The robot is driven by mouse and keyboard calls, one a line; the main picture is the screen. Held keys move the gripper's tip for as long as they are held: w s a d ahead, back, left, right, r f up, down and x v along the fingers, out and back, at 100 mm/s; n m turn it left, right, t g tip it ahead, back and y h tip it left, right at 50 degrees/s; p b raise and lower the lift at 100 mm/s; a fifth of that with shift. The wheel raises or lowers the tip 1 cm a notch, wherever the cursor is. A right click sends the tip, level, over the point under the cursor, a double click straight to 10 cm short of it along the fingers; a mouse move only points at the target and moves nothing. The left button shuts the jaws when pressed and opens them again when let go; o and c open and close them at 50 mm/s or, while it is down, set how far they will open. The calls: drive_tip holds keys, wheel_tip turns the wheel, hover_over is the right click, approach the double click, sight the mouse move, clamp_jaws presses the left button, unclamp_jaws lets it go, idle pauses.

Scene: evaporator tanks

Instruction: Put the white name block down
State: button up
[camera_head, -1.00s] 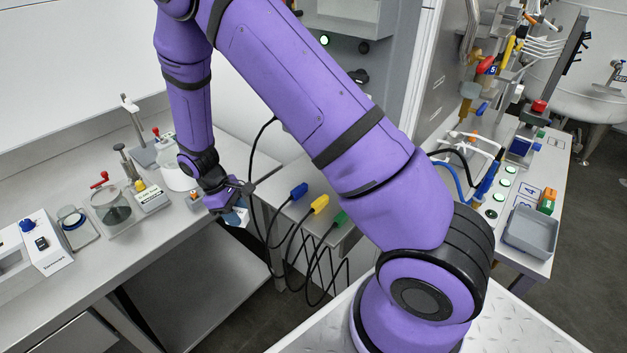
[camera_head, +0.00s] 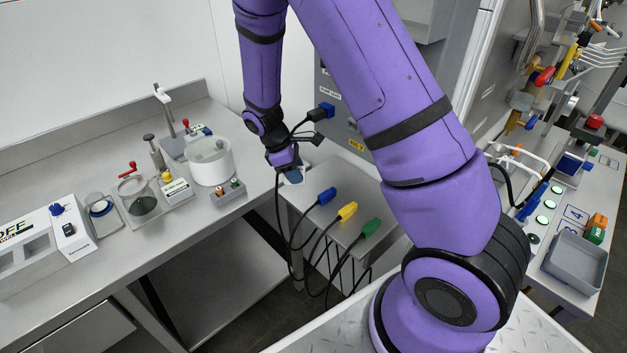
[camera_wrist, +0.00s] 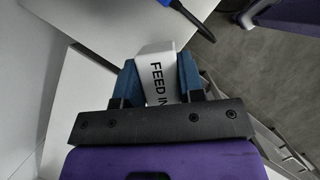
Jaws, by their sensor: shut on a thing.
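The white name block (camera_wrist: 157,66) shows in the wrist view with the black letters "FEED IN" on its face. My gripper (camera_wrist: 158,78) is shut on it, with one blue finger along each side. In the head view my gripper (camera_head: 291,176) is small and hangs near the right end of the long bench, beside the grey stand with the coloured plugs. The block is hardly visible there, and I cannot tell its height above any surface.
A grey stand (camera_head: 318,238) holds blue, yellow and green plugs with hanging black cables. The bench (camera_head: 200,238) carries a white pot (camera_head: 210,163), a clear jar (camera_head: 138,196) and a small button box (camera_head: 228,192). A grey tray (camera_head: 575,262) sits on the right-hand table.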

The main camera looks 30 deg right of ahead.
approach(318, 190)
drive_tip(key=s+d+r, duration=0.1)
drive_tip(key=d+r, duration=0.1)
wheel_tip(318, 190, down, 2)
drive_tip(key=shift+s+a+f, duration=0.15)
drive_tip(key=shift+f, duration=2.3)
drive_tip(key=shift+d+f, duration=0.2)
drive_tip(key=shift+f, duration=0.15)
drive_tip(key=o, duration=0.9)
